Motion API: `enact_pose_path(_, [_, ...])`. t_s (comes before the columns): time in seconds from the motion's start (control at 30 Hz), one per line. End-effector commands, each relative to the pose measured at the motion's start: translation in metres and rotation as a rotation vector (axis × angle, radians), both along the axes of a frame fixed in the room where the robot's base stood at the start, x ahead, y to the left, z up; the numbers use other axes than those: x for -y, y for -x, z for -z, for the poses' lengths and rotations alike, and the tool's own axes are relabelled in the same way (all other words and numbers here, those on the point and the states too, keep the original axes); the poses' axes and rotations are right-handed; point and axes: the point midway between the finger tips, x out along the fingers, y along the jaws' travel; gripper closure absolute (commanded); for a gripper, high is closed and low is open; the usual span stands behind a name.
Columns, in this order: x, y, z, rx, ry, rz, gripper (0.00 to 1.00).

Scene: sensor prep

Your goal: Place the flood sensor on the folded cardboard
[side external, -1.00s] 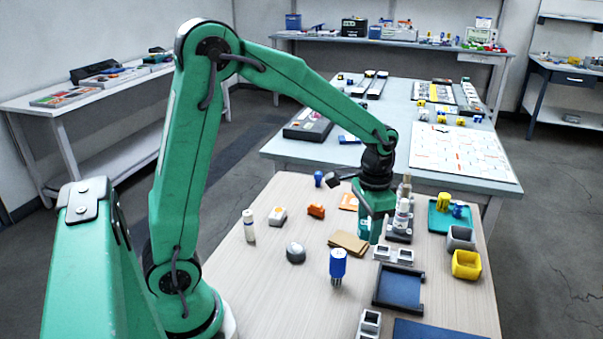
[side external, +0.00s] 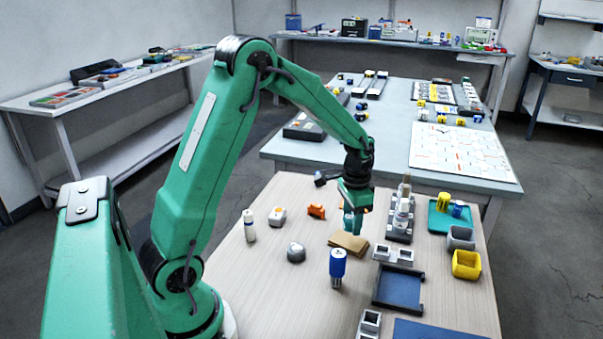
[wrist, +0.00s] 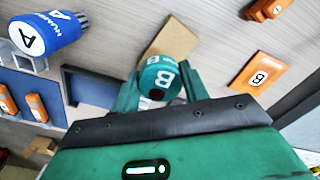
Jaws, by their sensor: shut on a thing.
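The flood sensor appears to be the teal cylinder marked with a white "B" label (wrist: 160,78). My gripper (wrist: 158,92) is shut on it, with a finger on each side. In the side view my gripper (side external: 353,226) points down over the far edge of the folded cardboard (side external: 347,243). The cardboard is a flat tan piece on the table, and nothing is seen lying on it. In the wrist view the cardboard (wrist: 174,38) shows just beyond the sensor, which overlaps its near end. The gap between sensor and cardboard is hard to judge.
A blue cylinder (side external: 337,263) stands right in front of the cardboard. A white-and-grey rounded item (side external: 296,252) is to its left. Grey square holders (side external: 392,254) and a blue-floored tray (side external: 399,288) are to the right. The table's left front is clear.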

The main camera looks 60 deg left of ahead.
Motion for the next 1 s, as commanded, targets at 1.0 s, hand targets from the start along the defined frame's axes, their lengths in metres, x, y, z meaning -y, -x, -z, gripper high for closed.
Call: enact_pose_path(1.0, [-0.011,-0.003,0.047,0.0,0.0,-0.001,0.8])
